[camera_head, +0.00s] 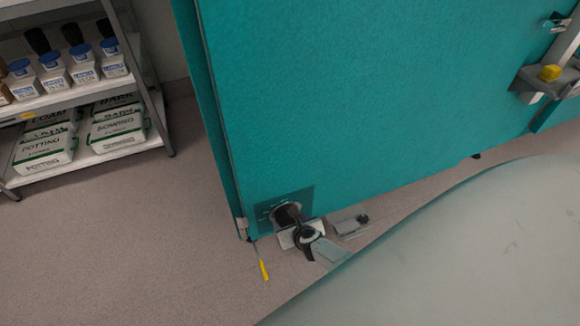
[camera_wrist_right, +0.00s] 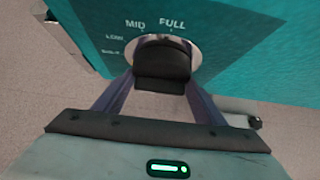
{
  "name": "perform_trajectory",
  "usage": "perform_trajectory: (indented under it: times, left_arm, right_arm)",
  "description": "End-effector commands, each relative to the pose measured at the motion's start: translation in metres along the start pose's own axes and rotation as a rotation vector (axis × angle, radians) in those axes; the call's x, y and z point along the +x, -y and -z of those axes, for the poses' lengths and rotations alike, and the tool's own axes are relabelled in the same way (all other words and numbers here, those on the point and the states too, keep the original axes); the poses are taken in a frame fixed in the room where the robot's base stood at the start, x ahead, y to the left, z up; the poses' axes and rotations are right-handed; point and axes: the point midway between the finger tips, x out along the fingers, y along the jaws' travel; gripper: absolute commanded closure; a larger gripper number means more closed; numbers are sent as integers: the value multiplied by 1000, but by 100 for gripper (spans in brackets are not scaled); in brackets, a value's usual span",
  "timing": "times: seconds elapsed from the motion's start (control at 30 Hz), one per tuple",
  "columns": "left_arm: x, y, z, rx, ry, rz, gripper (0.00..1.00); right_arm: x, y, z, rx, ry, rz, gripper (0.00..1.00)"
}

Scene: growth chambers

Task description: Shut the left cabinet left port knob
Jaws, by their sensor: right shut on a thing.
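The teal cabinet (camera_head: 370,90) fills the middle of the head view. A dark port knob (camera_head: 288,213) sits on a round plate low on its face, near the left edge. In the right wrist view the dark knob (camera_wrist_right: 162,65) is close up, with the marks LOW, MID and FULL around its dial and a blurred mark below LOW. My right gripper (camera_head: 297,222) is shut on the knob, a finger on each side in the wrist view. I cannot tell which mark the knob points to. My left gripper is in neither view.
A shelf rack (camera_head: 160,85) with blue-capped bottles (camera_head: 84,72) and bagged soil (camera_head: 118,128) stands at the left. A yellow-ended tool (camera_head: 264,270) hangs or lies below the cabinet's lower left corner. A grey fitting with a yellow knob (camera_head: 550,72) is at the right. Floor at left is clear.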

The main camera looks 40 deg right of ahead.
Motion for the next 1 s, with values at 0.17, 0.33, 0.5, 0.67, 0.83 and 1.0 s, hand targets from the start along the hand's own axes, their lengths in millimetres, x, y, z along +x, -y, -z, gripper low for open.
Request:
perform_trajectory:
  times: [0.17, 0.33, 0.5, 0.67, 0.83, 1.0]
  left_arm:
    - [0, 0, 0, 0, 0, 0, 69]
    - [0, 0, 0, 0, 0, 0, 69]
    - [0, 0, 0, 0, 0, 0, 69]
    - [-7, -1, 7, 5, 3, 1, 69]
    - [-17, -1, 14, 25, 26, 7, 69]
    - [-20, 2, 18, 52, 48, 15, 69]
  right_arm:
    - [0, 1, 0, -3, 1, 3, 58]
    - [0, 1, 0, -2, 1, 2, 25]
    - [0, 0, 0, 0, 1, 1, 25]
    - [-12, 0, -2, 0, -1, 0, 25]
    - [-38, 0, -4, 2, -1, 0, 25]
    - [-62, 0, -4, 1, 0, 0, 25]
